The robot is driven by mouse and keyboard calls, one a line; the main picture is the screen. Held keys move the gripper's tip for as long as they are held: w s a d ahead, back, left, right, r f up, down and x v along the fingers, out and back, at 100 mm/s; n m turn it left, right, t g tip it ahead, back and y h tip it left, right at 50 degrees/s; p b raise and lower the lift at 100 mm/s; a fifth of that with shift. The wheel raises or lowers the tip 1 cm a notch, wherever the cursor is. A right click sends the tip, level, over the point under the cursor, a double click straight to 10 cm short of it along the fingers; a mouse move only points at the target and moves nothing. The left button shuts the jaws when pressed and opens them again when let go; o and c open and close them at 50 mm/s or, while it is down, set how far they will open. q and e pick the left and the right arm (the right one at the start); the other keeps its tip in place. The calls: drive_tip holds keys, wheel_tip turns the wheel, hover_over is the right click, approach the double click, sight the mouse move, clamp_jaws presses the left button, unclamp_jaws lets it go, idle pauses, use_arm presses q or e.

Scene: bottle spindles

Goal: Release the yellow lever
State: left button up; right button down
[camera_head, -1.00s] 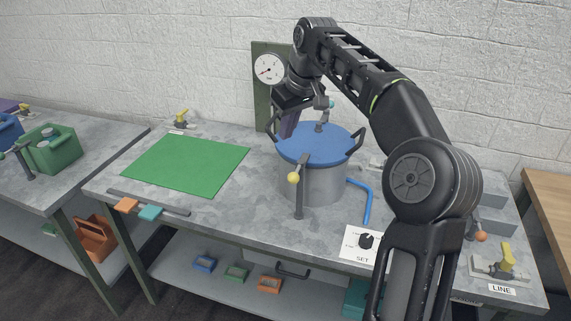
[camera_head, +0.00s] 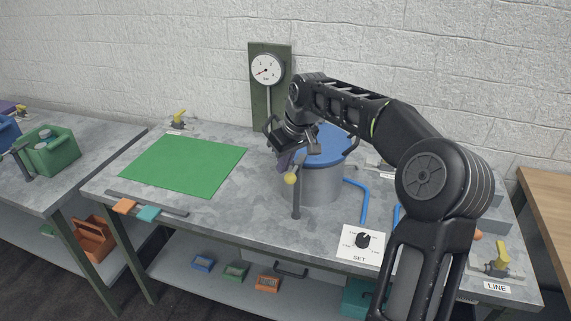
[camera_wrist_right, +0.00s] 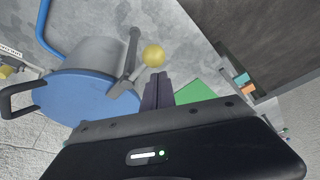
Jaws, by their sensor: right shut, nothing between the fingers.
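The lever with a yellow ball knob (camera_head: 290,178) is on an upright grey post at the front of the blue-lidded pot (camera_head: 325,183). In the wrist view the knob (camera_wrist_right: 154,55) shows just beyond my fingertips, with the grey lever bar running from it onto the lid. My right gripper (camera_head: 284,163) is shut and empty, with purple-grey fingers just above and behind the knob. In the wrist view the fingers (camera_wrist_right: 157,82) are together, and a small gap to the knob seems to show; contact is unclear. My left gripper is not in view.
A pressure gauge (camera_head: 266,70) stands on a green panel behind the pot. A green mat (camera_head: 183,164) lies left. A SET dial (camera_head: 362,241) is at the front. Yellow-handled valves stand at the back left (camera_head: 178,121) and by the LINE label (camera_head: 497,258). A blue hose (camera_head: 362,203) runs right of the pot.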

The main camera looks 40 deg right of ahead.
drive_tip(key=shift+s+f, duration=0.2)
drive_tip(key=shift+s, duration=0.05)
drive_tip(key=shift+s+d+r+n+y+p, duration=0.1)
drive_tip(key=shift+s+n+y+p, duration=0.25)
drive_tip(key=shift+n, duration=0.35)
idle(0.4)
drive_tip(key=shift+s+d+n, duration=0.15)
drive_tip(key=shift+s+n, duration=0.05)
drive_tip(key=shift+n, duration=0.3)
drive_tip(key=shift+s+d+n+y+p, duration=0.3)
drive_tip(key=shift+s+n+y+p, duration=0.15)
drive_tip(key=shift+n, duration=0.65)
drive_tip(key=shift+s+d, duration=0.35)
drive_tip(key=shift+d, duration=0.5)
drive_tip(key=shift+s+d, duration=0.3)
drive_tip(key=shift+d, duration=0.5)
drive_tip(key=shift+s+d, duration=0.35)
drive_tip(key=shift+d, duration=0.5)
drive_tip(key=shift+s+d+f+g, duration=0.1)
drive_tip(key=shift+d+f+g, duration=0.1)
drive_tip(key=shift+g, duration=0.1)
